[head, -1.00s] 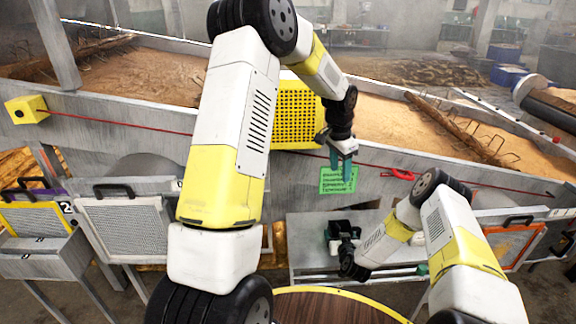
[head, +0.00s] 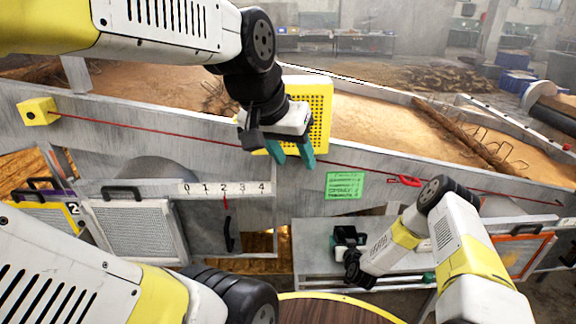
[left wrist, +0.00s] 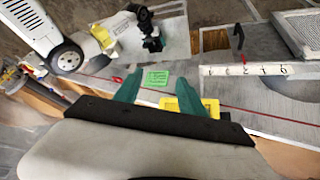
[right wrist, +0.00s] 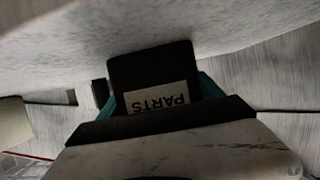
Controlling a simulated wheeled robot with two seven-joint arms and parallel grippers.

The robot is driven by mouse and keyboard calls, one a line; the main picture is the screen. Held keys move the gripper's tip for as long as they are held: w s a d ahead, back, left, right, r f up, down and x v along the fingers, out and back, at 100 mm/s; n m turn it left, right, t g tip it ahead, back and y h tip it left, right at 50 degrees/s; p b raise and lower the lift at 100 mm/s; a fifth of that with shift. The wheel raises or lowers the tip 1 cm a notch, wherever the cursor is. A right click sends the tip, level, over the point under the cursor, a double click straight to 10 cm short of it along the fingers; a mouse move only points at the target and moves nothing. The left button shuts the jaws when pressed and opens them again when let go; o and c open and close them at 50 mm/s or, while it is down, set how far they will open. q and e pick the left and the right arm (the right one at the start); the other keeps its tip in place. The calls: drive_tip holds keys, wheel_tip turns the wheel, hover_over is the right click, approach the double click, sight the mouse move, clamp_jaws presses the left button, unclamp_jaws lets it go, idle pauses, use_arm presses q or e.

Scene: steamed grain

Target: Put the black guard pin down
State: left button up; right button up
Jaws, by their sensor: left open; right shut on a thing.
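My left gripper (head: 293,158) is open, its teal fingers apart in front of the yellow perforated box (head: 320,112). Nothing shows between its fingers in the left wrist view (left wrist: 161,80). My right gripper (right wrist: 157,90) has its teal fingers on either side of a black box marked PARTS (right wrist: 150,62). This box also shows in the head view (head: 349,236), low at the grey bench. I cannot make out the black guard pin for certain; the inside of the box is too small and dark to read.
A red cord (head: 130,128) runs along the trough wall, with a red clip (head: 405,181) on it. A green note (head: 345,185) is on the wall. A numbered scale (head: 224,188) has a red pointer and black handle (head: 230,236) below. Mesh panels stand at left.

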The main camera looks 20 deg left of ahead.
use_arm(q)
drive_tip(key=shift+s+a+f+n+t, duration=0.15)
drive_tip(key=shift+s+n, duration=0.1)
drive_tip(key=shift+s, duration=0.7)
drive_tip(key=shift+s+d+f+n+t, duration=0.15)
drive_tip(key=shift+s+n, duration=0.1)
drive_tip(key=shift+s, duration=0.65)
drive_tip(key=shift+a+r, duration=0.1)
use_arm(e)
drive_tip(key=o, duration=1.5)
